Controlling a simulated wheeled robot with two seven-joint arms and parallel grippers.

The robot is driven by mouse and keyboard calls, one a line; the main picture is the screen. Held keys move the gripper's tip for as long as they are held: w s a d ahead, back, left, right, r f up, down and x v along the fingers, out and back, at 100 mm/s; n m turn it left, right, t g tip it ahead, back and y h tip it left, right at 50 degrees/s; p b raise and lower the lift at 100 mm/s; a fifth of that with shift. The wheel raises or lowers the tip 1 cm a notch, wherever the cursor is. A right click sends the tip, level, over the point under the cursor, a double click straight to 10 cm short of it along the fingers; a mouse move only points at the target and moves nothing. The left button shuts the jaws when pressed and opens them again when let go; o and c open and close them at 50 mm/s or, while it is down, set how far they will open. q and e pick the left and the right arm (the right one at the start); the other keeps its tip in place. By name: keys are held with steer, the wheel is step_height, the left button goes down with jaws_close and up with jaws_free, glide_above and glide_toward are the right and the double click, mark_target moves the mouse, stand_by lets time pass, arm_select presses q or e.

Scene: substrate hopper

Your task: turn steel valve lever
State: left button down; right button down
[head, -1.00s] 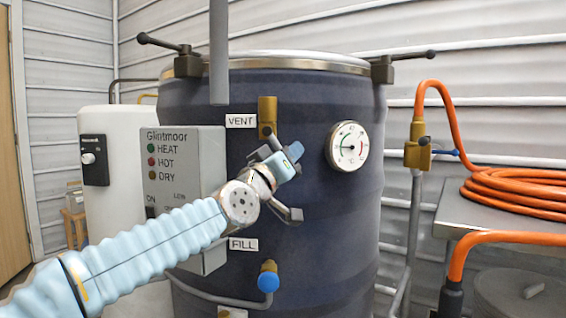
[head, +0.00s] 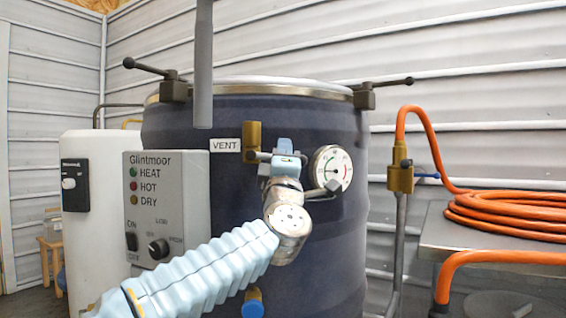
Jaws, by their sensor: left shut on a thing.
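The steel valve lever (head: 262,156) sits at the foot of the brass vent valve (head: 252,138), beside the VENT label on the dark blue drum. It points right, roughly level, and my gripper hides most of it. My left gripper (head: 284,160) is shut on the lever, in front of the drum and left of the round gauge. Its wrist and pale blue arm come up from the lower left. My right gripper is not in view.
The drum (head: 190,180) has a rim with clamp handles. A grey control box (head: 150,215) stands left, close to my arm. The dial gauge (head: 331,168) is just right of my gripper. An orange hose (head: 515,212) lies coiled on the right table (head: 450,235). A grey pipe (head: 203,70) hangs in front.

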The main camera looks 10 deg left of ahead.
arm_select(q)
steer(key=shift+a+r+n+y, duration=0.1)
steer(key=shift+r+n+y, duration=0.25)
steer(key=shift+n+y, duration=0.7)
steer(key=shift+r+n, duration=0.1)
steer(key=shift+n, duration=0.25)
steer(key=c, duration=1.1)
jaws_free()
steer(key=b+v, duration=0.4)
steer(key=v, duration=1)
steer(key=shift+r, duration=0.15)
